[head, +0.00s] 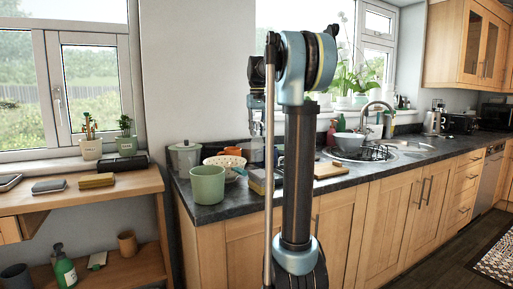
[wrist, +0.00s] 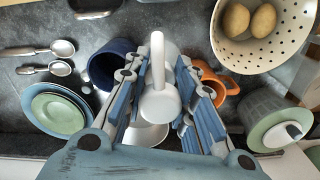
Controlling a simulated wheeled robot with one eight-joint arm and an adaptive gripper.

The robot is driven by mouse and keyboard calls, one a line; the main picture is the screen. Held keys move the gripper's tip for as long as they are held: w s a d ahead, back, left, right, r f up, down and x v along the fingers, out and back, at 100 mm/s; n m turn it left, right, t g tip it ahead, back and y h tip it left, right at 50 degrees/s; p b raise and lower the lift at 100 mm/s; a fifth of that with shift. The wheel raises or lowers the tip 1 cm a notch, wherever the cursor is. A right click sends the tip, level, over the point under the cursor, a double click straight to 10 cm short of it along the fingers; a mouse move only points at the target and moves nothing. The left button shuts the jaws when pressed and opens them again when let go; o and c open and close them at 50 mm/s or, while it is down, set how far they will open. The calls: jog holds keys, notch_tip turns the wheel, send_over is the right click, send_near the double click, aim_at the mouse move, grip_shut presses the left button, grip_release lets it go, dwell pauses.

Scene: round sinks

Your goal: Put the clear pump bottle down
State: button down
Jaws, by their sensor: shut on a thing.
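The clear pump bottle (wrist: 160,104) is between the blue-grey fingers of my gripper (wrist: 163,88) in the wrist view. Its white pump head and long nozzle point up toward the top of the picture. My gripper is shut on it, and the fingers hide much of its body. In the head view my gripper (head: 257,112) hangs over the left end of the dark counter (head: 230,207), with the pale bottle (head: 257,149) below it. I cannot tell whether the bottle's base touches the counter.
Around the bottle in the wrist view are a dark blue mug (wrist: 108,62), an orange mug (wrist: 222,84), a colander (wrist: 222,42) with two brown oval items, a lidded canister (wrist: 276,130), stacked dishes (wrist: 57,112) and spoons (wrist: 62,48). A green cup (head: 207,185) stands near the counter's front edge.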

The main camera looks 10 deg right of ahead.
aim_at(257, 140)
jog(key=shift+f, duration=2.5)
jog(key=c, duration=1.3)
grip_release()
